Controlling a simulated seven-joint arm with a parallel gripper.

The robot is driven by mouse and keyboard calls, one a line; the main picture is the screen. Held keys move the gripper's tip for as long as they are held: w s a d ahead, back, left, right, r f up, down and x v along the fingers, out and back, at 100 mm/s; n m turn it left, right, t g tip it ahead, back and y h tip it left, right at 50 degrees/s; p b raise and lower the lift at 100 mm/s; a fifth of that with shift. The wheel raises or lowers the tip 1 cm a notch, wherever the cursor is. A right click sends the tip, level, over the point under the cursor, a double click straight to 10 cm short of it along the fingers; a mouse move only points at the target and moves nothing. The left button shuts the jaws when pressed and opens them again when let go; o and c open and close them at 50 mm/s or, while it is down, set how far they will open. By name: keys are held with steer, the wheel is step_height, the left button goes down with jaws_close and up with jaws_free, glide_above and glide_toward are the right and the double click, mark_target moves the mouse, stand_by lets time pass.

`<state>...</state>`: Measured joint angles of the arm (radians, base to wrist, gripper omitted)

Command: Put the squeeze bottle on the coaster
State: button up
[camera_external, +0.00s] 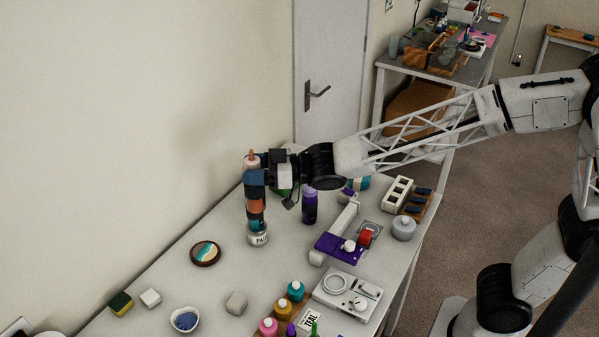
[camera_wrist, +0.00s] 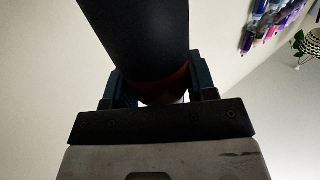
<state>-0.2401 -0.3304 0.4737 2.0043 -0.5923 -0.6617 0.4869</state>
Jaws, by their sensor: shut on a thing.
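The squeeze bottle (camera_external: 256,205) is tall, with an orange tip and dark blue, orange and teal bands. My gripper (camera_external: 259,168) is shut on its upper part and holds it roughly upright. In the wrist view, a dark cylinder with a brownish-orange end sits between the jaws (camera_wrist: 160,90). A white piece with dark lettering (camera_external: 258,239) shows at the bottle's lower end; I cannot tell if it is part of the bottle or a separate jar. The coaster (camera_external: 206,253) is round, dark-rimmed, with a teal and sand pattern. It lies on the table left of the bottle, apart from it.
A purple bottle (camera_external: 309,206) stands right of the held bottle. A heart-shaped dish (camera_external: 185,320), a white block (camera_external: 150,298) and a sponge (camera_external: 121,304) lie in front of the coaster. Several colored bottles (camera_external: 296,291) stand at the front. The table around the coaster is clear.

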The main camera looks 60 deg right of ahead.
step_height(320, 180, down, 18)
steer(key=shift+f, duration=0.2)
steer(key=shift+w, duration=0.1)
steer(key=w+a, duration=0.2)
steer(key=w, duration=0.5)
steer(key=w+a+f, duration=0.1)
steer(key=w+a, duration=0.2)
steer(key=w, duration=0.5)
steer(key=shift+f, duration=0.2)
steer(key=shift+f, duration=1.95)
steer(key=o, duration=1.3)
